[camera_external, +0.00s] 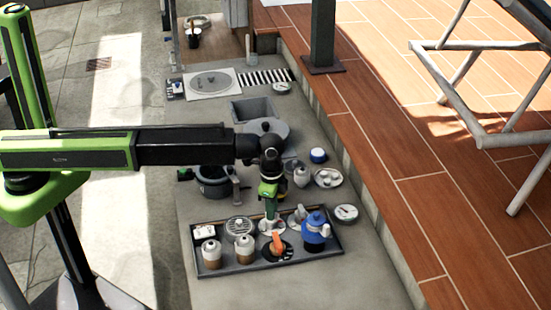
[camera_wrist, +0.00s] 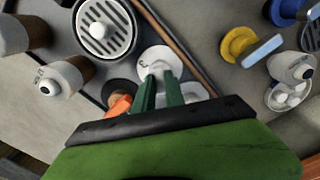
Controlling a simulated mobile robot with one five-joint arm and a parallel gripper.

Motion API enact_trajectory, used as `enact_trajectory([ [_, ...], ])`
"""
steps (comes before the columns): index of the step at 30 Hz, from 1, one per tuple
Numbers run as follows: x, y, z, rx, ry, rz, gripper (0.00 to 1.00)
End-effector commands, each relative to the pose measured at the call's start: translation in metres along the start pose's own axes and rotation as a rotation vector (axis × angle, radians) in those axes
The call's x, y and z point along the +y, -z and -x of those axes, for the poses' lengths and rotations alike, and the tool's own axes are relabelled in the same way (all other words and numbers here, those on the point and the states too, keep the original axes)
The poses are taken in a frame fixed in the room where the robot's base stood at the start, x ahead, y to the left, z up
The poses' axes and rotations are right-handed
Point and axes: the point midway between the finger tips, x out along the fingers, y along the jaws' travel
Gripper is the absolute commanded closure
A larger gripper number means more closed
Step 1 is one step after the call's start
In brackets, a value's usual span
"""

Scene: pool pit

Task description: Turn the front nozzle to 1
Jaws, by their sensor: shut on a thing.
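My gripper (camera_external: 270,218) reaches down over the middle of a dark tray (camera_external: 215,272). In the wrist view its green fingers (camera_wrist: 165,92) are shut on a pale nozzle handle (camera_wrist: 159,69). That handle stands on a round white dial (camera_wrist: 150,54), which has a dark mark on its left side too small to read surely. An orange nozzle handle (camera_external: 277,242) on a black dial (camera_external: 267,254) is just in front of my gripper, in the outside view. It also shows left of the fingers in the wrist view (camera_wrist: 118,108). Which nozzle is the front one is not marked.
A blue kettle-like pot (camera_external: 316,228) stands close to the right. Two white-and-brown jars (camera_external: 244,249) and a round grille (camera_external: 239,226) are to the left. A black pot (camera_external: 213,182) is behind the tray. Bare grey floor (camera_external: 350,275) lies to the front right.

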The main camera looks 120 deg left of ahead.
Motion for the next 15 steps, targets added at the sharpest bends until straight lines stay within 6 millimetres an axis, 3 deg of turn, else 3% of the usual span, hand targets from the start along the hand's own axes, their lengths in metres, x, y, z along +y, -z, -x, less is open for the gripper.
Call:
enact_trajectory([
  [1, 0.0003, -0.0016, -0.0005, -0.004, -0.001, 0.0, 0.83],
  [6, 0.0001, -0.001, -0.0004, -0.003, -0.001, 0.0, 0.64],
  [15, 0.0001, -0.0005, 0.0012, -0.001, 0.0, -0.001, 0.64],
])
